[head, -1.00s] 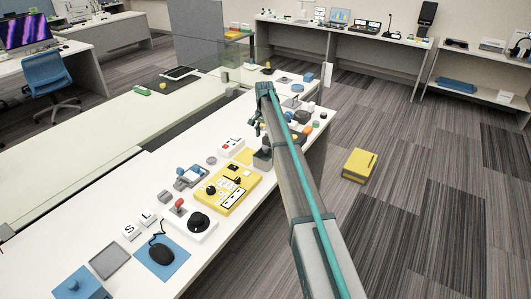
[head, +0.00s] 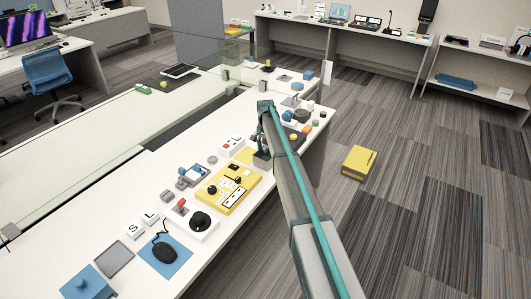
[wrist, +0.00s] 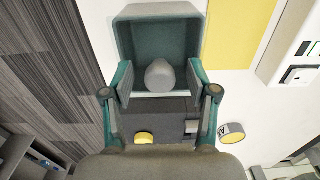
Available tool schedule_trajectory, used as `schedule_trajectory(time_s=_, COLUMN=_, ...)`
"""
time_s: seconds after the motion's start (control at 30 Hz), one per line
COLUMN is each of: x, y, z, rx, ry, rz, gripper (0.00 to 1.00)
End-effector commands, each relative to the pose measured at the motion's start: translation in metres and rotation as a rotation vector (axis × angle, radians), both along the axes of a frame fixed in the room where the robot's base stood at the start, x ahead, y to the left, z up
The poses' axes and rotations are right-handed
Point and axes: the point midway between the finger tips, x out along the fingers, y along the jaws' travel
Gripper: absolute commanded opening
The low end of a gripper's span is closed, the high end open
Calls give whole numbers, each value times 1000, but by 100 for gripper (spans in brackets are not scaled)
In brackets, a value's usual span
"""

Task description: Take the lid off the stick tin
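My gripper (wrist: 160,93) is open, with one finger on each side of the knob. A gap shows between each finger and the knob. In the head view, the dark tin (head: 261,160) sits near the bench's right edge. My gripper (head: 259,143) is right over it and partly hides it.
A yellow mat (wrist: 226,30) lies beside the tin. A yellow control panel (head: 226,190) stands nearer along the bench, with a white joystick box (head: 192,222) before it. Several small coloured items and a dark mat lie beyond my gripper. A yellow case (head: 359,160) lies on the floor.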

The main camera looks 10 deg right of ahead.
Motion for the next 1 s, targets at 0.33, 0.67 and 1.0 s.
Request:
schedule_trajectory(time_s=0.33, x=0, y=0, z=0, rx=0, ry=0, rz=0, gripper=2)
schedule_trajectory(time_s=0.67, x=0, y=0, z=1, rx=0, ry=0, rz=0, gripper=0)
schedule_trajectory(time_s=1.0, x=0, y=0, z=23, rx=0, ry=-1, rz=0, gripper=0)
